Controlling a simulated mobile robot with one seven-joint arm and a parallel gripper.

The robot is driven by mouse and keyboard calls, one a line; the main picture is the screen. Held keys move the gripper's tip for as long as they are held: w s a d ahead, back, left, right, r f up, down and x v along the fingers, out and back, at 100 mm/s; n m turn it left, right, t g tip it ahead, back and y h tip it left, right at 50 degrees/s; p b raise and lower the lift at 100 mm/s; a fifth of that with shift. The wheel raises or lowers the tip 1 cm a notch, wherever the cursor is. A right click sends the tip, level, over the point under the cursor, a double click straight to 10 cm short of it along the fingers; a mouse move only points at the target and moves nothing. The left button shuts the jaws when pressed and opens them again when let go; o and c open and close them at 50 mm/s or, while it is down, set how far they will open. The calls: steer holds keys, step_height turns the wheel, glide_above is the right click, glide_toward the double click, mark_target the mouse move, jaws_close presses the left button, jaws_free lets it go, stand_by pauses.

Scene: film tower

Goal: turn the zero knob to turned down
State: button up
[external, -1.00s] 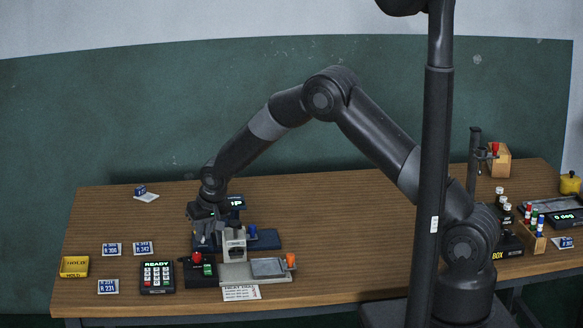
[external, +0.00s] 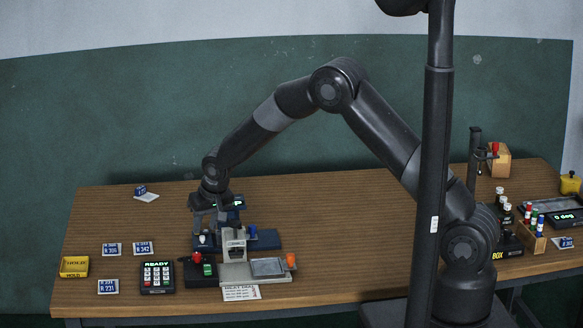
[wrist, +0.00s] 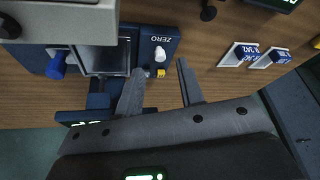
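The zero knob (wrist: 160,54) is a small white knob beside the printed word ZERO on a dark blue device (wrist: 174,36). It also shows in the external view as a small pale spot (external: 203,239) below my gripper (external: 209,222). In the wrist view my gripper (wrist: 159,66) is open, with one finger on each side of the knob's area. The gap between the fingers looks empty. I cannot tell whether a finger touches the knob. Small yellow and grey pieces (wrist: 161,73) sit beside the knob.
A blue knob (external: 252,231) is on the device's other end. A grey press-like unit (external: 235,250) stands close in front. A red-topped box (external: 199,268) and a READY keypad (external: 157,277) stand nearer the table's front. Blue-labelled cards (external: 142,248) lie left; the wood there is mostly clear.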

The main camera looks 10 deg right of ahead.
steer(key=v, duration=0.7)
steer(key=shift+s+r, duration=0.15)
steer(key=shift+r, duration=0.15)
steer(key=shift+d, duration=0.1)
steer(key=w+a+r+n+t+y, duration=0.1)
steer(key=w+a+n+t+y, duration=0.15)
steer(key=w+a+n, duration=0.35)
steer(key=w+a+r+n+t+y, duration=0.2)
steer(key=a+n+y, duration=0.15)
steer(key=n, duration=0.45)
steer(key=n+g+h, duration=0.4)
steer(key=n+h, duration=0.5)
steer(key=n, duration=0.6)
glide_toward(202, 237)
steer(key=x, duration=0.8)
